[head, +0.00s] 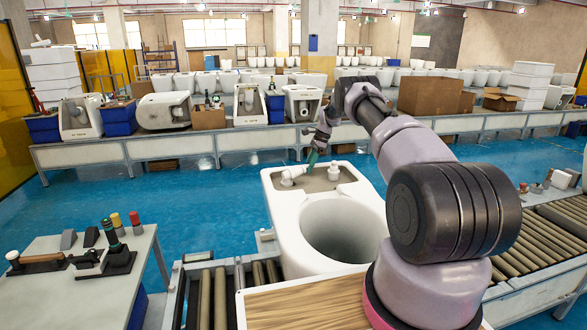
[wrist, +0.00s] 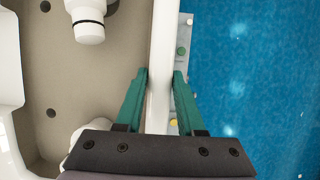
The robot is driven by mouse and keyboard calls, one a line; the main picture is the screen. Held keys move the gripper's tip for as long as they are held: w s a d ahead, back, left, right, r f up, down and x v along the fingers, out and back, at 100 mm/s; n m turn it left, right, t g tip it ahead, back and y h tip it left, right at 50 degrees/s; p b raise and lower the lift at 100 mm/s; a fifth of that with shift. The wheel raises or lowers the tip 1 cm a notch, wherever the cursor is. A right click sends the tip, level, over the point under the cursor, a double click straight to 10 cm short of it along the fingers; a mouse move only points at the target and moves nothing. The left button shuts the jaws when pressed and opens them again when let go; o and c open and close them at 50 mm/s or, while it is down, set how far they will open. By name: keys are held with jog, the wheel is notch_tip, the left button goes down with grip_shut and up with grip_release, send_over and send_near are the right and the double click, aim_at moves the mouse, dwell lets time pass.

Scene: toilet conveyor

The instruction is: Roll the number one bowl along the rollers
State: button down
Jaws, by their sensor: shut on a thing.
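The white toilet bowl (head: 290,232) lies on the roller conveyor in front of me, its large round opening facing up. Its far end holds a shallow beige recess with white fittings. My gripper (head: 312,160) is at the far edge of this bowl. In the wrist view my gripper (wrist: 160,82) has its two green fingers on either side of the bowl's thin white wall (wrist: 161,45), shut on it. I cannot see a number on the bowl. My arm hides part of its right side.
Metal rollers (head: 206,300) show left of the bowl, and more rollers (head: 545,240) run to the right. A wooden board (head: 305,305) is at the near end. A grey table (head: 70,295) with tools stands left. A long bench (head: 200,143) with toilets and boxes crosses behind the blue floor.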

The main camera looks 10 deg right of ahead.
aim_at(324, 163)
jog(key=shift+d, duration=3.2)
jog(key=c, duration=0.5)
grip_release()
jog(key=v, duration=1)
jog(key=shift+d+r, duration=0.2)
jog(key=shift+r, duration=0.1)
jog(key=shift+r, duration=0.1)
